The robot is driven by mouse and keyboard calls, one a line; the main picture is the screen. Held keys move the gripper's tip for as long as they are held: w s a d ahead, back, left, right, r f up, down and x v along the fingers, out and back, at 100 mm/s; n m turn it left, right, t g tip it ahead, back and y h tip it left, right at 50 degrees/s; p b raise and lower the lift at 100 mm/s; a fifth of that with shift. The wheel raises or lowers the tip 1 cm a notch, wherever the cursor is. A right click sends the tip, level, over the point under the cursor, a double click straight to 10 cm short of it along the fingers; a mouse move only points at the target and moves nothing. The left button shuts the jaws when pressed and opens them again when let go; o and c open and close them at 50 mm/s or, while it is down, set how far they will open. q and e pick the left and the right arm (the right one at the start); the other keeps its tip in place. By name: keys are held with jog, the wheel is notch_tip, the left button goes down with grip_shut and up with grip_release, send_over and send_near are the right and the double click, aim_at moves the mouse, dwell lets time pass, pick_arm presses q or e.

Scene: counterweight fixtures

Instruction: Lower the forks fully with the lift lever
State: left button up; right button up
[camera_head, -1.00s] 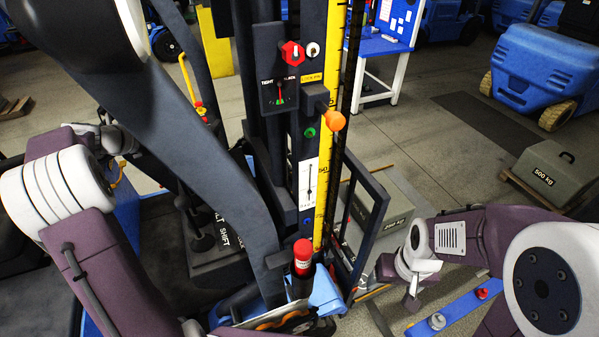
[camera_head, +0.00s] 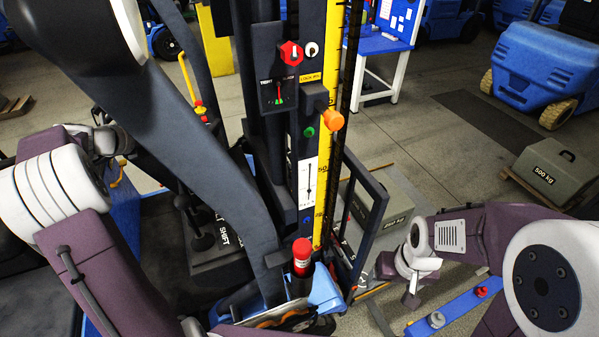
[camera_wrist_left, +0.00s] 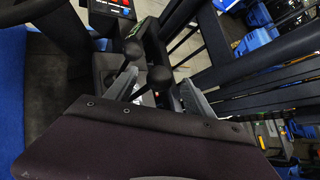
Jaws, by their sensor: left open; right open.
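The left wrist view shows two black-knobbed levers. The nearer lever knob (camera_wrist_left: 160,78) stands between the two open fingers of my left gripper (camera_wrist_left: 160,90), with visible room on both sides. The other lever knob (camera_wrist_left: 133,48) is just beyond the left finger. No label shows there, so I cannot tell which is the lift lever. In the head view, a lever (camera_head: 201,238) stands on the console by the words "SHIFT" and a partly hidden "LT". My left gripper is hidden there. My right gripper (camera_head: 399,284) is open and empty at the right. The forks are not clearly visible.
The dark mast (camera_head: 310,150) carries a yellow scale (camera_head: 331,150), a red knob (camera_head: 291,53) and an orange knob (camera_head: 333,120). A red-topped post (camera_head: 302,257) stands in front.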

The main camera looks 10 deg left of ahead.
pick_arm(q)
jog(key=p+v, duration=0.3)
jog(key=v, duration=0.5)
jog(key=shift+s+r, duration=0.15)
jog(key=shift+s, duration=0.1)
jog(key=shift+w, duration=0.1)
